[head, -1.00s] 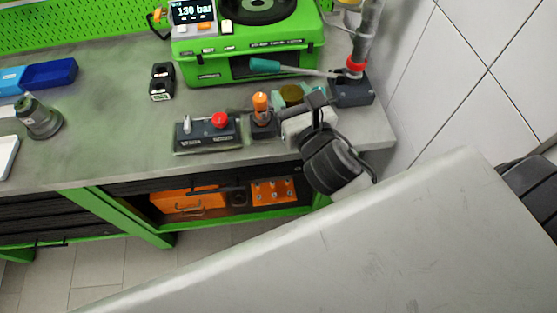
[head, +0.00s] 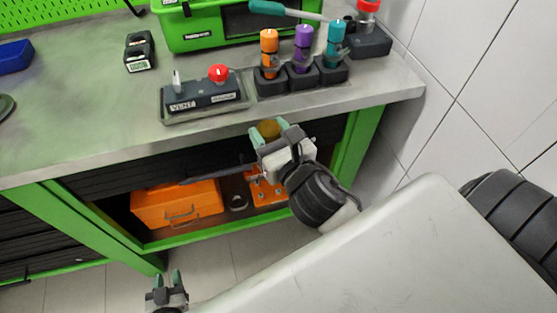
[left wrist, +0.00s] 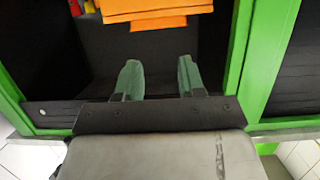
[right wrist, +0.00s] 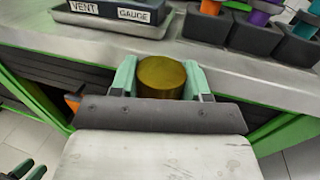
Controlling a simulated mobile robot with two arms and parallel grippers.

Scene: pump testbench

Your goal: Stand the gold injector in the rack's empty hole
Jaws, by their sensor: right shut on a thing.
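The gold injector (head: 269,129) is between the green fingertips of my right gripper (head: 270,132), in front of the bench edge. In the right wrist view its round gold top (right wrist: 161,76) shows between the fingers; its lower part is hidden. Dark holder blocks on the bench hold an orange injector (head: 269,45), a purple injector (head: 303,42) and a teal injector (head: 335,40). I cannot make out an empty hole in these blocks (head: 301,76). My left gripper (head: 167,278) is open and empty, low in front of the cabinet; its spread fingers show in the left wrist view (left wrist: 160,78).
A tray (head: 205,110) with a vent and gauge unit and red knob stands left of the holders. A green machine (head: 200,30) is behind. The open shelf below holds an orange box (head: 178,204) and an orange plate (head: 268,190). A tiled wall bounds the right.

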